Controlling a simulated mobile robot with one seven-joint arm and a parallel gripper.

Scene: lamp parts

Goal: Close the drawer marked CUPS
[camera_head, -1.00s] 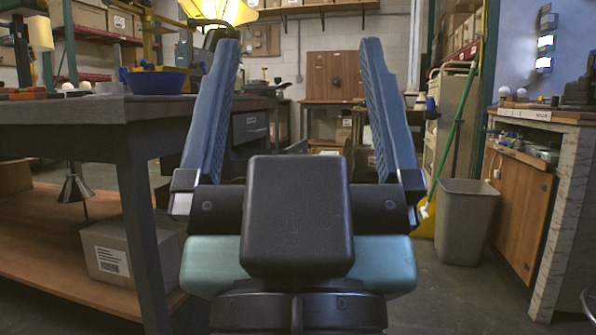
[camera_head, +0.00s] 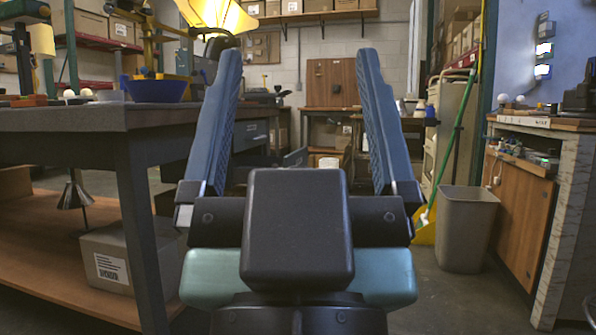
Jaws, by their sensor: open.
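My gripper (camera_head: 297,55) is in the middle of the head view, fingers pointing up and away from me. Its two blue fingers stand wide apart with nothing between them. Beyond it, under the dark workbench, is a grey drawer unit (camera_head: 250,134). A grey drawer (camera_head: 294,158) seems to stand pulled out there, just right of the left finger and beyond it. My gripper's body hides its lower part. I cannot read CUPS on any drawer in this view.
A dark workbench (camera_head: 60,121) with a blue bowl (camera_head: 156,91) stands at the left, a carton (camera_head: 110,258) on its lower shelf. A grey bin (camera_head: 466,230) and a wooden cabinet (camera_head: 519,205) stand at the right. Bare floor (camera_head: 445,300) lies before the bin.

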